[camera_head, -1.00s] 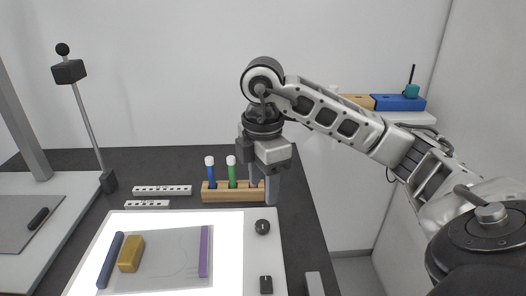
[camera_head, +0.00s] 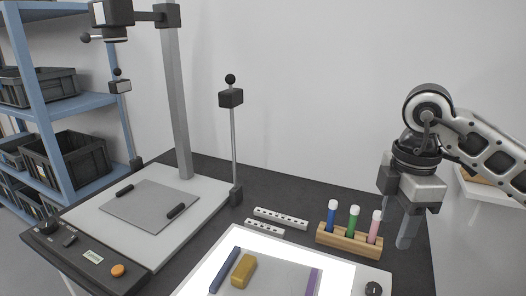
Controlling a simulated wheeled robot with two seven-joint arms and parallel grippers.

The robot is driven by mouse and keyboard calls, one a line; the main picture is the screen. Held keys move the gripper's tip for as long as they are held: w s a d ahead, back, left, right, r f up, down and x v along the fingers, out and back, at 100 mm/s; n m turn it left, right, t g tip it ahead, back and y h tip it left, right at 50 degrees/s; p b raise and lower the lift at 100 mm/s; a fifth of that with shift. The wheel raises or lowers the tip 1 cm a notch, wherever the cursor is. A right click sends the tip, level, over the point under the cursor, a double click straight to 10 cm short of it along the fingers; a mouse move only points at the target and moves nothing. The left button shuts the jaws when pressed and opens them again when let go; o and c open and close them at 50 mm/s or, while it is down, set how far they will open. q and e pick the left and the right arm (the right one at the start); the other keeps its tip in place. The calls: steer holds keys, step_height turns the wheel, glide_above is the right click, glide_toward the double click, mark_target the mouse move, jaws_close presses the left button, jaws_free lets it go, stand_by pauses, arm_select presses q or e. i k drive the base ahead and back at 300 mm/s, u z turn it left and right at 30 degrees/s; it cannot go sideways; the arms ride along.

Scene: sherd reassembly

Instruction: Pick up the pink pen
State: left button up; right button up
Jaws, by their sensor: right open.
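The pink pen (camera_head: 375,227) stands upright in the wooden holder (camera_head: 342,239), at its right end, with a white or pale cap. A green pen (camera_head: 353,218) and a blue pen (camera_head: 332,215) stand to its left in the same holder. My right gripper (camera_head: 396,232) is open and points down, just right of the pink pen and the holder's right end. I cannot tell whether a finger touches the holder or stands behind it. The pink pen is not between the fingers as far as I can see. My left gripper is not in view.
A lit white panel (camera_head: 339,277) in front bears a yellow block (camera_head: 244,271), a dark blue bar (camera_head: 224,270) and a purple strip (camera_head: 312,282). Two white perforated strips (camera_head: 281,217) lie left of the holder. A copy stand (camera_head: 178,100) and blue shelves (camera_head: 87,103) fill the left.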

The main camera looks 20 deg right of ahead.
mark_target(376, 219)
steer(key=k, duration=1.05)
